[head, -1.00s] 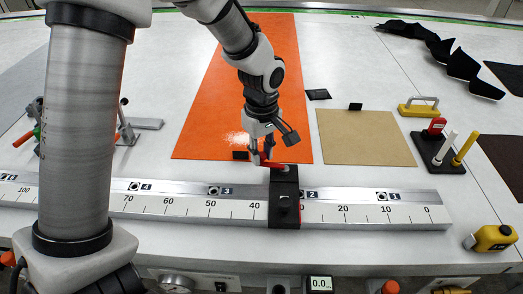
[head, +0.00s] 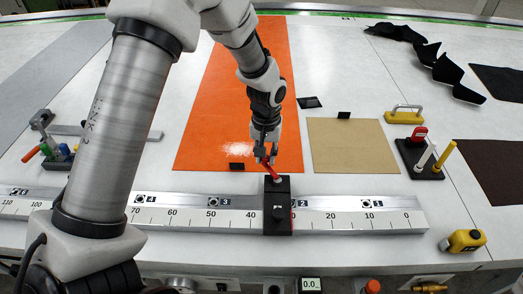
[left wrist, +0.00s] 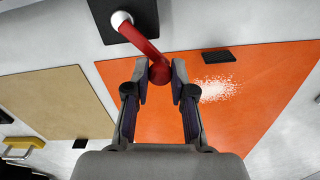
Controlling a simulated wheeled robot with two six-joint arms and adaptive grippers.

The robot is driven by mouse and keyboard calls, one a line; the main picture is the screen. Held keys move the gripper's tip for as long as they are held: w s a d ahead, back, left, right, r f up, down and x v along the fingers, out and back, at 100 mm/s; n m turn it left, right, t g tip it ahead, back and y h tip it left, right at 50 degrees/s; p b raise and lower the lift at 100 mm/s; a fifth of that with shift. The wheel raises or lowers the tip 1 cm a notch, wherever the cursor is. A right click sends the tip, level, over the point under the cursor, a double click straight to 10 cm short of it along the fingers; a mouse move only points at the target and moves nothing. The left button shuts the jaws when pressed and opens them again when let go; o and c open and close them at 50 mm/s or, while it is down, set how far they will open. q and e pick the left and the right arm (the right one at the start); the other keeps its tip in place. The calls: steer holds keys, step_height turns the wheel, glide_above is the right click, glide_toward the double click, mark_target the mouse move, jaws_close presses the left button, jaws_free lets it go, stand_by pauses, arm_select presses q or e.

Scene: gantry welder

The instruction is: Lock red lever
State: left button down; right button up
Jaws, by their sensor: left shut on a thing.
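The red lever (head: 271,170) sits on top of the black sliding block (head: 278,212) on the measuring rail (head: 345,219). It points away from the rail, slightly left, toward the orange sheet. My left gripper (head: 265,157) is at its outer end, pointing down. In the left wrist view, the lever (left wrist: 138,41) runs from a pale pivot on the black block (left wrist: 117,5) to a round red knob. My left gripper (left wrist: 160,88) is shut around this knob, with one finger on each side. My right gripper is not in view.
The orange sheet (head: 225,125) and a tan sheet (head: 352,148) lie beyond the rail. A black stand (head: 420,168) with upright handles and a yellow tape measure (head: 463,241) are at the right. A toggle clamp (head: 55,153) is at the left, near my left arm.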

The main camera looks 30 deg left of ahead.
arm_select(q)
steer(key=shift+w+d+m+p, duration=0.25)
steer(key=shift+w+m+p, duration=0.15)
steer(key=shift+m, duration=0.45)
steer(key=shift+w+d+m+p, duration=0.25)
steer(key=shift+m+p, duration=0.2)
steer(key=shift+m, duration=0.4)
steer(key=c, duration=1)
jaws_free()
steer(key=shift+w, duration=0.1)
step_height(320, 180, up, 12)
steer(key=shift+f, duration=0.1)
